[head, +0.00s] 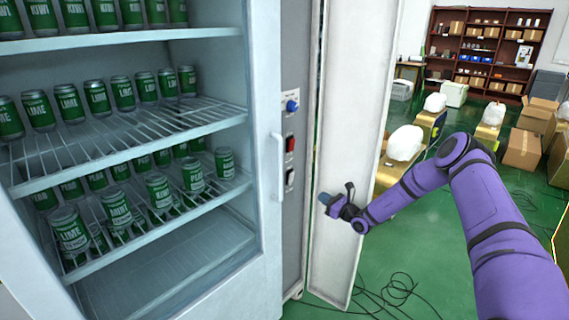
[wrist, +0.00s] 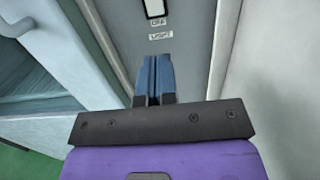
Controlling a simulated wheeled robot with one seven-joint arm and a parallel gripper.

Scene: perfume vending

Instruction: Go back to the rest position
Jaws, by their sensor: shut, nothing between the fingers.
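My purple arm reaches in from the right in the head view. My gripper (head: 324,198) is in front of the open white side door (head: 345,130), at the lower right of the switch panel. In the wrist view my gripper (wrist: 153,62) has its blue fingers together, with nothing between them. The fingers point toward the grey panel (wrist: 185,30), below a switch and its labels. I cannot tell the exact gap between the fingertips and the panel.
The vending cabinet (head: 262,220) on the left holds several green cans on wire shelves. The panel carries a blue knob (head: 292,106) and a red switch (head: 290,144). Cables (head: 385,297) lie on the green floor. Boxes (head: 523,148) and a shelf stand behind.

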